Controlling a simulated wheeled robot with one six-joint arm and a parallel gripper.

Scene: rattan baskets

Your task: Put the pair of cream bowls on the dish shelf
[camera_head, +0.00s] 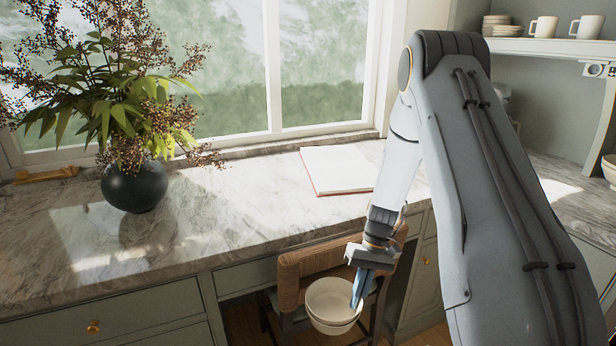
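The pair of cream bowls (326,316), one nested in the other, is at the lower middle, upright and in front of a wooden chair. My gripper (361,288) points down at the bowls' right rim, with its fingers over the rim and part of them inside the upper bowl. It appears shut on the rim, and the bowls seem to hang from it. A white dish shelf (550,47) is at the upper right, with a stack of cream plates (497,25) and two cream mugs (543,27) on it.
A marble counter (230,225) runs below the window, with a dark vase of leafy branches (135,187) and an open book (338,168) on it. My arm covers much of the right side.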

